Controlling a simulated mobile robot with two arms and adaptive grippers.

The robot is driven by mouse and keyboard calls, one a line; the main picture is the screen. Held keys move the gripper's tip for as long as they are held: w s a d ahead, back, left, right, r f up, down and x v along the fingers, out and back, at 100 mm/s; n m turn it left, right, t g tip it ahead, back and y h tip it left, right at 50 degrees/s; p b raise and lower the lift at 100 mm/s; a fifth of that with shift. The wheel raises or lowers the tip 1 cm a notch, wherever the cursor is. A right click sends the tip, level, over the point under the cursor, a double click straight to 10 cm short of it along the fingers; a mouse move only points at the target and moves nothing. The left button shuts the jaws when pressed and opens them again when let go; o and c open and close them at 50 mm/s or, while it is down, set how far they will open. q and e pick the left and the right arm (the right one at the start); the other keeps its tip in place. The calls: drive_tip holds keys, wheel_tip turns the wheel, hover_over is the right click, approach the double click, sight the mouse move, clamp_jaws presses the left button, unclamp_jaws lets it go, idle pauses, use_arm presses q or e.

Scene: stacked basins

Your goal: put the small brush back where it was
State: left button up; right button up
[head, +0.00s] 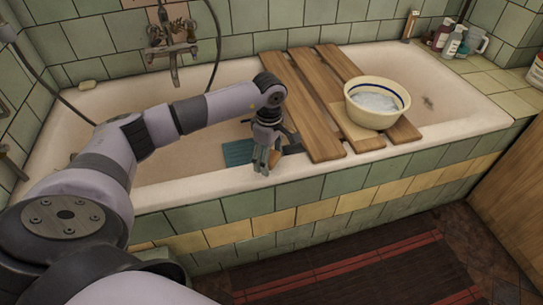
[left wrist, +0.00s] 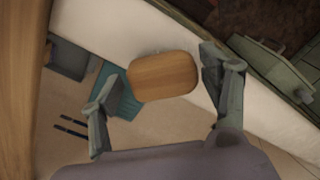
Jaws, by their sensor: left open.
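In the left wrist view a rounded wooden piece, which looks like the back of the small brush (left wrist: 163,78), shows between my left fingers. Its bristles are not visible. My left gripper (head: 264,162) is over the tub's front rim, just left of the boards, in the head view. In the left wrist view my left gripper (left wrist: 161,71) is open, with gaps between the fingers and the wood. The brush is over or on the inner edge of the white rim; I cannot tell its height. In the head view the gripper largely hides it. My right gripper is not in view.
Wooden boards (head: 300,95) lie across the bathtub (head: 190,188), with a cream basin (head: 377,98) on them. Bottles (head: 453,42) stand at the far right corner. The left tub floor is mostly clear.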

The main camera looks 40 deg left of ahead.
use_arm(q)
drive_tip(key=shift+s, duration=0.25)
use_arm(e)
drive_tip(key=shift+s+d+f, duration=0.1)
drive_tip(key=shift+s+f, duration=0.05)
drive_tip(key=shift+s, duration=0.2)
use_arm(q)
drive_tip(key=shift+r, duration=0.2)
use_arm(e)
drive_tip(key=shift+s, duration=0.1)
use_arm(q)
drive_tip(key=shift+r+p, duration=0.25)
drive_tip(key=shift+p, duration=0.05)
wheel_tip(320, 180, up, 12)
drive_tip(key=p, duration=0.1)
drive_tip(key=shift+f, duration=0.15)
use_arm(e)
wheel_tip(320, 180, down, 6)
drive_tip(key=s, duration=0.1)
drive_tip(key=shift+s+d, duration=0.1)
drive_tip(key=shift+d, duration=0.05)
